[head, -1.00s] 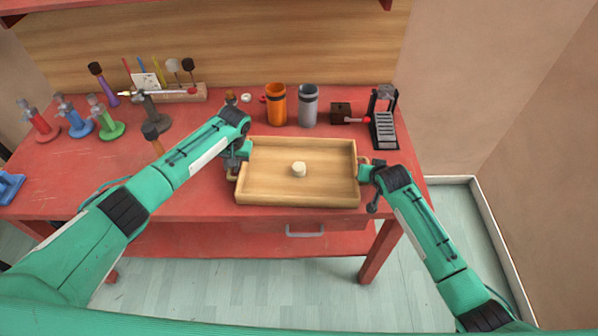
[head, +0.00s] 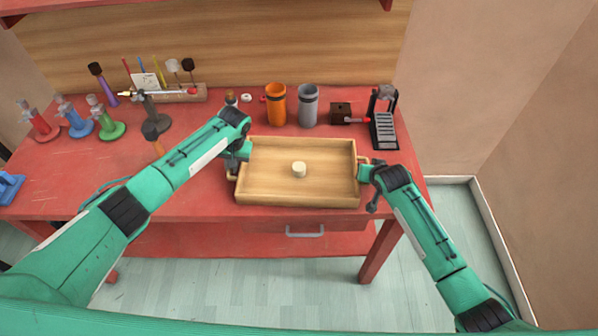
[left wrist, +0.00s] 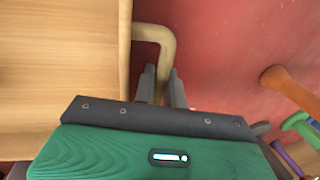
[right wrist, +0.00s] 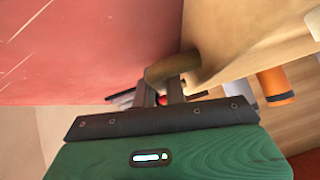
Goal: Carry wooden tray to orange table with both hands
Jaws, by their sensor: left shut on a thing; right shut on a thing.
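The wooden tray (head: 275,197) is a light, shallow, rectangular box with a handle at each end. It is at the front edge of the red table, level in the head view, with a small cream round piece (head: 299,169) inside. My left gripper (left wrist: 161,88) is shut on the tray's left handle (left wrist: 155,34). My right gripper (right wrist: 173,88) is shut on the right handle (right wrist: 172,67). Both handles are partly hidden by the grippers in the head view. I cannot tell whether the tray touches the table. No orange table shows.
The red table (head: 90,185) holds an orange cup (head: 276,106), a grey cup (head: 308,108), a small dark box (head: 341,112) and a black stand (head: 384,125) behind the tray. Coloured stands and a hammer are at left. Pale floor (head: 240,280) lies open in front.

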